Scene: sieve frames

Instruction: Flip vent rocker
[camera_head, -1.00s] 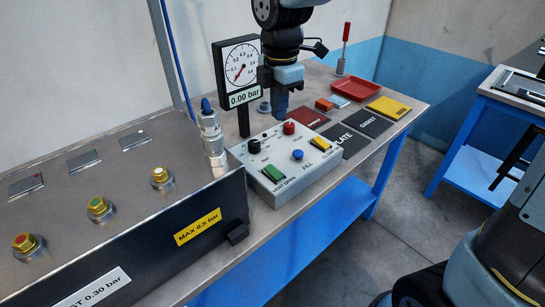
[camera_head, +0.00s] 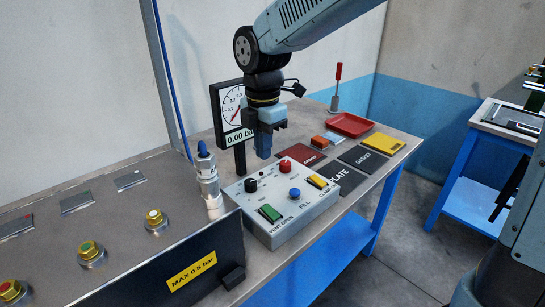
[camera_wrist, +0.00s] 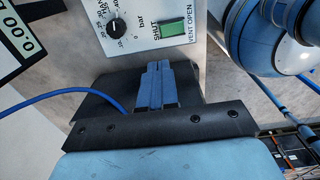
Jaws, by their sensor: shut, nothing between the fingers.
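The vent rocker is a green switch (camera_head: 269,213) on the front left of the grey control box (camera_head: 281,234), beside the label VENT OPEN. In the wrist view the green rocker (camera_wrist: 173,28) sits between the words SHUT and VENT OPEN. Which side of it is pressed I cannot tell. My gripper (camera_head: 263,155) is shut and empty. It points down above the back part of the box, behind the rocker and apart from it. In the wrist view my closed fingertips (camera_wrist: 158,66) lie just below the rocker in the picture.
A black knob (camera_head: 251,186), red button (camera_head: 285,166), blue button (camera_head: 295,194) and yellow switch (camera_head: 318,181) share the box top. A gauge (camera_head: 231,108) reading 0.00 bar stands behind. A metal fitting (camera_head: 207,178) stands close left. A red tray (camera_head: 350,125) lies at the back right.

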